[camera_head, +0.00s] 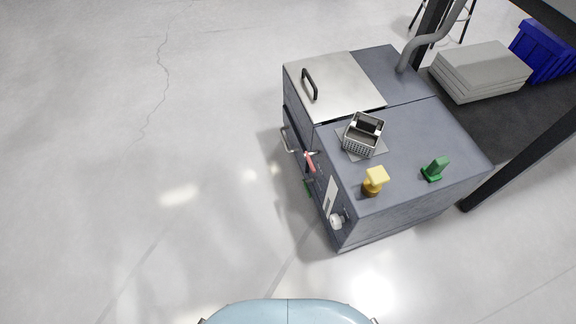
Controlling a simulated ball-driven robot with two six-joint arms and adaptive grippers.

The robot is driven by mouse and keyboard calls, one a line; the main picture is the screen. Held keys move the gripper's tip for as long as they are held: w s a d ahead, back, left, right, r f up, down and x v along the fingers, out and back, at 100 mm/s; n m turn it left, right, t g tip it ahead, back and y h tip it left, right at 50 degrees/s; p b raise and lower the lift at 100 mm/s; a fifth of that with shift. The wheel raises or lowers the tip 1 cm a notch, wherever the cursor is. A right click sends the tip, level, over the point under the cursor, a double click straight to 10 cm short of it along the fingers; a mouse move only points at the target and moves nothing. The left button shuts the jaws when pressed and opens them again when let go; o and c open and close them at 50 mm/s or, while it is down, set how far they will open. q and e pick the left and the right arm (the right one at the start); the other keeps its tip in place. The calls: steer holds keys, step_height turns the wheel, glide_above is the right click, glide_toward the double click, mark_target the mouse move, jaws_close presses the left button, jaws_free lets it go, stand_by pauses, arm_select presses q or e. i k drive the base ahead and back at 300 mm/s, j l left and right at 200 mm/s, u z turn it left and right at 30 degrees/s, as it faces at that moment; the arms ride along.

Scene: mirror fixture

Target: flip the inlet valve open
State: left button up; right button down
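A dark grey cabinet (425,135) stands right of the middle. A small red handle (310,162), which looks like a valve lever, is on its left-facing side near the top edge. A bit of green (307,188) shows below it on the same side. I cannot tell for sure which one is the inlet valve, nor whether it is open or closed. Neither of my grippers is in view.
Stacked slabs (480,70) and a blue crate (545,50) stand behind. The floor at left is clear.

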mark_target(307, 155)
steer(key=i+j+z, duration=0.15)
steer(key=j+z, duration=0.2)
steer(key=j, duration=1.35)
steer(key=j+z, duration=0.4)
steer(key=j, duration=1.3)
steer(key=k, duration=0.05)
